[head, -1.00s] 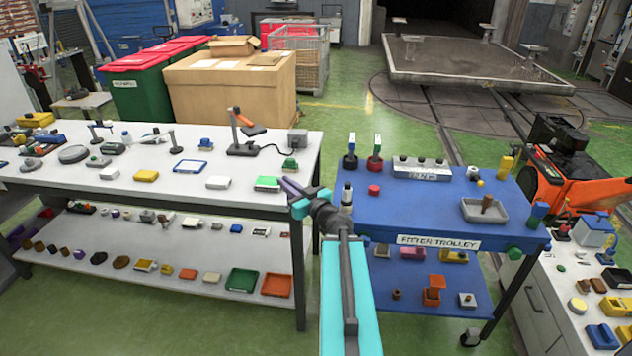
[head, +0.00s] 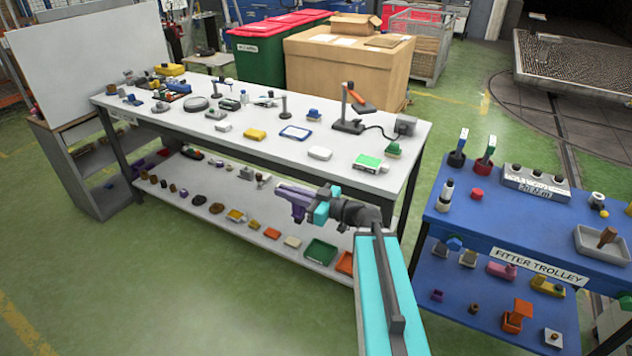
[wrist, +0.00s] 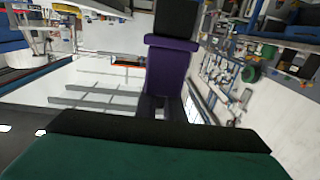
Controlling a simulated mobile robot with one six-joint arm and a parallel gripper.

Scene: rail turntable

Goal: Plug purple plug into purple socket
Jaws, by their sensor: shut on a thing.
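My gripper (head: 303,198) is in front of the white workbench in the head view, raised over the floor and pointing left. It is shut on a purple piece, the purple plug (head: 292,191), which sticks out from the jaws. In the wrist view the purple plug (wrist: 168,72) shows as a purple block with a black end, clear of any surface. The jaws cover part of it in the head view. I cannot make out a purple socket for certain; a small purple item (head: 437,295) on the trolley's lower shelf is too small to identify.
The white workbench (head: 240,133) carries many small items on its top and lower shelf (head: 215,225). The blue fitter trolley (head: 470,225) stands to the right, with a gap between them. A grey cabinet (head: 95,185) stands at the left. Green floor (head: 150,300) in front is clear.

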